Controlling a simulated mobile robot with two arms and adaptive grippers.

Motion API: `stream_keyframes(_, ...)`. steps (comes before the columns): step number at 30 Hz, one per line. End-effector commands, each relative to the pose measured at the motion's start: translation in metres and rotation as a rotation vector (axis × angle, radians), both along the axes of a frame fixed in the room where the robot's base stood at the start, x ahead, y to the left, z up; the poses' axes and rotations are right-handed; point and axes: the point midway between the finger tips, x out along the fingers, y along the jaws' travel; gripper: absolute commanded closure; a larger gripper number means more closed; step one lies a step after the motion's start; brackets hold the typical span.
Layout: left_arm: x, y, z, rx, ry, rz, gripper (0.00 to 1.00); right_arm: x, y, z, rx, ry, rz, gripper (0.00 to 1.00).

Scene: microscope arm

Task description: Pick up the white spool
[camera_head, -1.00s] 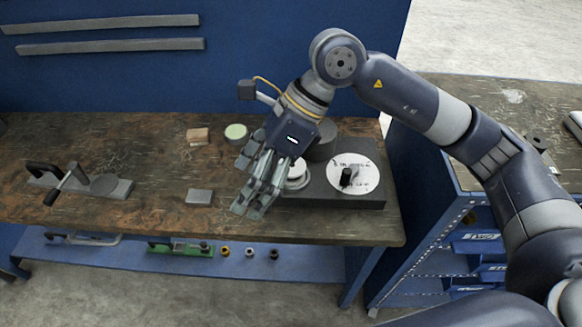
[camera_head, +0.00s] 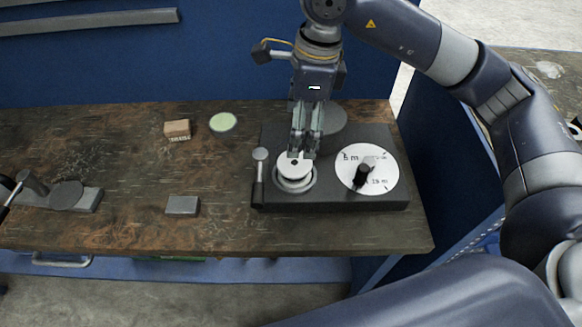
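The white spool (camera_head: 295,167) is a round, pale disc-like piece with a small dark centre. It sits on a light ring at the left part of a dark device base (camera_head: 332,199) on the bench. My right gripper (camera_head: 301,156) points down, with its fingertips over the rear part of the spool's top. The two fingers look close together, with a narrow gap. I cannot tell whether they touch or grasp the spool. My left gripper is not in view.
On the same base are a white marked dial (camera_head: 380,178) with a black knob, a grey cylinder (camera_head: 334,118) behind and a lever (camera_head: 259,178) at left. A grey block (camera_head: 183,206), a wooden block (camera_head: 177,129) and a green-topped disc (camera_head: 223,123) stand left. Clear bench lies between.

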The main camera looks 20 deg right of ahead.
Motion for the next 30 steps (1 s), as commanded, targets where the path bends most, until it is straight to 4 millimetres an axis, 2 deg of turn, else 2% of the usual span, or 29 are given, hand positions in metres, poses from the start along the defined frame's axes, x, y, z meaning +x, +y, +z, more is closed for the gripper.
stream_keyframes(1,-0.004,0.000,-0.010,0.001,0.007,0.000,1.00,0.000,0.000,-0.009,-0.001,-0.001,-0.001,0.15)
stream_keyframes(4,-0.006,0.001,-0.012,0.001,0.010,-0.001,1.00,0.000,0.000,-0.016,-0.001,0.001,-0.001,0.15)
stream_keyframes(12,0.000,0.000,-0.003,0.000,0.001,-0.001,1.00,0.001,0.004,-0.053,-0.001,0.004,-0.001,0.15)
stream_keyframes(20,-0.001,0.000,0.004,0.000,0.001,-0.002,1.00,-0.001,0.006,-0.074,-0.002,0.004,-0.001,0.15)
stream_keyframes(24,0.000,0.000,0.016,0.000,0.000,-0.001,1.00,-0.004,0.006,-0.094,-0.002,0.006,-0.001,0.15)
stream_keyframes(30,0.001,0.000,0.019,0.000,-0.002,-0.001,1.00,-0.003,0.009,-0.117,0.000,0.001,0.000,0.15)
